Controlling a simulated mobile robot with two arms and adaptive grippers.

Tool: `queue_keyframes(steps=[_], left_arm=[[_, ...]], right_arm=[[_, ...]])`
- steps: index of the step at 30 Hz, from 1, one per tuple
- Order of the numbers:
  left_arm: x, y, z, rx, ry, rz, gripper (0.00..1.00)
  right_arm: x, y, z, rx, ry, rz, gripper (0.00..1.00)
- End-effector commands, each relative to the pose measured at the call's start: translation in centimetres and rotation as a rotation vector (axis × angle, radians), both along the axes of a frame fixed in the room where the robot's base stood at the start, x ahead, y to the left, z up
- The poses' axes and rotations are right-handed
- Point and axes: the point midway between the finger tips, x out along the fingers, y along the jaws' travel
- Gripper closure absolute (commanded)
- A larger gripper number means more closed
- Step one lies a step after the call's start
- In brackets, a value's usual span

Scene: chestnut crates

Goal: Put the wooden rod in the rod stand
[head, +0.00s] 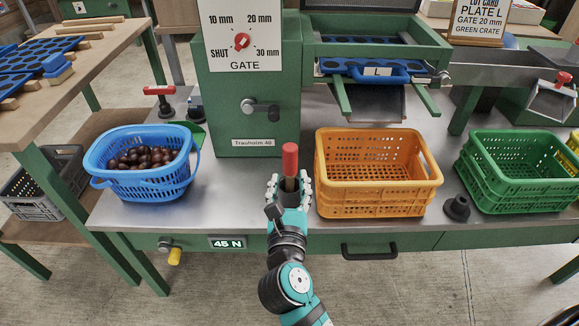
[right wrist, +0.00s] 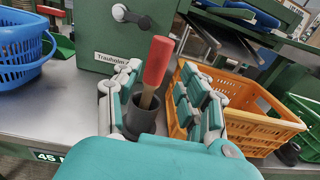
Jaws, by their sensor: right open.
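The wooden rod (head: 290,160) has a red grip at its top and a bare wooden shaft below. In the right wrist view the rod (right wrist: 157,62) has its lower end inside a dark grey cup, the rod stand (right wrist: 141,121), and leans slightly in that picture. The right wrist view shows the fingers (right wrist: 163,80) apart, with a gap visible on the right. The rod's bottom end is hidden inside the cup. My left gripper is not in view.
An orange crate (head: 372,207) stands close on the right. A small dark cup (head: 457,207) sits between it and a green crate (head: 485,206). A blue basket (head: 108,172) of chestnuts is on the left. The green machine (head: 250,84) rises behind. Bare steel bench lies left of the gripper.

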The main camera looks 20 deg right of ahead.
Motion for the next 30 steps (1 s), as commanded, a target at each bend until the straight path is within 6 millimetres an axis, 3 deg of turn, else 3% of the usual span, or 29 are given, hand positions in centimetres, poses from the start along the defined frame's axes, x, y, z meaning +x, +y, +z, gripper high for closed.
queue_keyframes(steps=[8, 11, 14, 16, 21, 27, 30], left_arm=[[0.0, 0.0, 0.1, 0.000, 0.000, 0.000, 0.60], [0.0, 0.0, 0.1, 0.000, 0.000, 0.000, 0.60], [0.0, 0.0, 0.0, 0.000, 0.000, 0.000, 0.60], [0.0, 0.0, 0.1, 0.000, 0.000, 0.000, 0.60], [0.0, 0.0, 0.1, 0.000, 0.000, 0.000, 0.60], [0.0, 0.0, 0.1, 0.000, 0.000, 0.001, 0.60], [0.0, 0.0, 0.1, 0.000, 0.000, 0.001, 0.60]], right_arm=[[-1.0, 0.2, 0.0, 0.007, 0.001, -0.002, 0.58], [-1.3, -0.6, -1.0, 0.097, 0.010, -0.019, 0.58], [-2.5, -2.7, -3.5, 0.348, 0.030, -0.079, 0.58], [-3.9, -4.6, -6.1, 0.609, 0.044, -0.159, 0.58], [-9.0, -8.0, -12.5, 1.304, 0.044, -0.476, 0.58], [-16.2, -8.8, -17.2, 1.944, -0.033, -1.001, 0.58], [-19.3, -8.4, -18.2, 2.131, -0.090, -1.266, 0.58]])
